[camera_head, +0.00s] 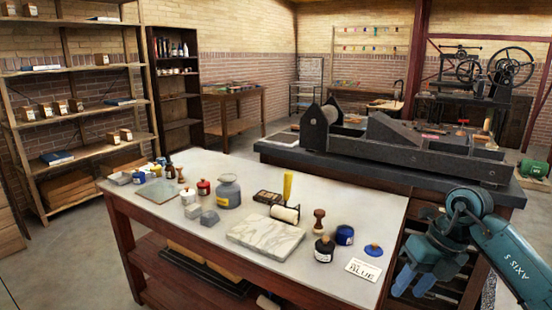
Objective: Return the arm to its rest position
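My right arm comes in from the right edge. Its blue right gripper (412,286) points down beside the right end of the white-topped table (350,205). Its two fingers look apart, with nothing seen between them. The gripper is right of a white card lettered BLUE (363,269) and a blue lid with a knob (373,250), and touches neither as far as I can tell. My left gripper is not in view.
On the table are a dark ink bottle (324,249), a blue jar (344,235), a marble slab (266,235), a roller (285,213) and a grey jug (228,191). A long press bed (400,150) stands behind. Shelves (80,110) line the left wall.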

